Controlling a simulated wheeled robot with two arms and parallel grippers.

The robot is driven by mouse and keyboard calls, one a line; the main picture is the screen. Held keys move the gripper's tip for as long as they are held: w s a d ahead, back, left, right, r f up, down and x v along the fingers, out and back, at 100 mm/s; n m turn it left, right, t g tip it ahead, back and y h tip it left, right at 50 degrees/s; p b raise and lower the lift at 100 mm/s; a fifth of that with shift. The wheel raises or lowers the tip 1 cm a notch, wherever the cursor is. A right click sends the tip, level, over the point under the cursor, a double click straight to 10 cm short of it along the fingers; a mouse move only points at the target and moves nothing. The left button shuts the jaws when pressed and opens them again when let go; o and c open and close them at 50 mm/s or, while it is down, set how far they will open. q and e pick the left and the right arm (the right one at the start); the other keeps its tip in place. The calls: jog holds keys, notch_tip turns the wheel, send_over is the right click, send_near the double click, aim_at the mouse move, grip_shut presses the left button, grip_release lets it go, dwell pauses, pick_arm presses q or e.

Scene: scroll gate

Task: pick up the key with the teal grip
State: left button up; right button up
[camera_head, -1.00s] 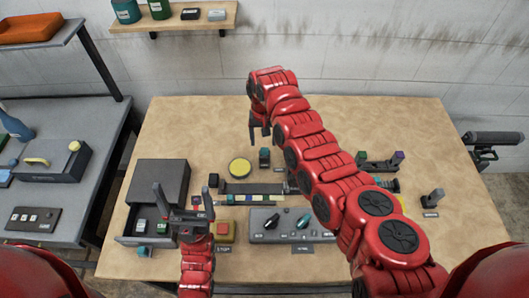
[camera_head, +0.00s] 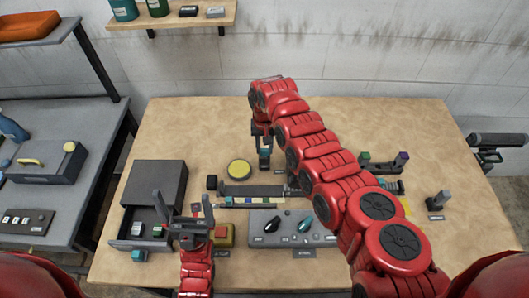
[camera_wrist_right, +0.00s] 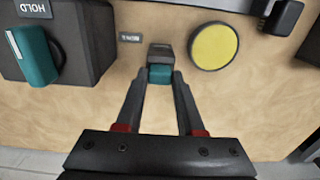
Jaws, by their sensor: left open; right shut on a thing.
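The key with the teal grip (camera_head: 265,152) stands on the table, behind the long dark slotted unit. In the right wrist view its teal grip (camera_wrist_right: 160,74) is between the fingertips, in front of a grey block (camera_wrist_right: 160,53). My right gripper (camera_head: 263,143) is shut on this teal grip from above. In the head view its arm hides part of the table to the right. My left gripper (camera_head: 173,200) is open and empty, with its fingers up in front of the grey drawer box.
A yellow disc (camera_head: 239,169) lies left of the key. The grey drawer box (camera_head: 156,181) stands at the left with its drawer open. A control panel (camera_head: 292,228) with knobs is at the front. A stand with green and purple pieces (camera_head: 383,165) is at the right.

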jog(key=shift+r, duration=0.1)
grip_shut()
jog(key=shift+w+r+b, duration=0.1)
jog(key=shift+r+b, duration=1.25)
jog(key=s+a+r+p, duration=0.2)
jog(key=s+a+p, duration=0.2)
jog(key=s, duration=1)
jog(key=shift+s+a+p, duration=0.3)
jog(key=shift+a+p, duration=0.1)
jog(key=shift+a, duration=1.1)
jog(key=shift+a, duration=0.1)
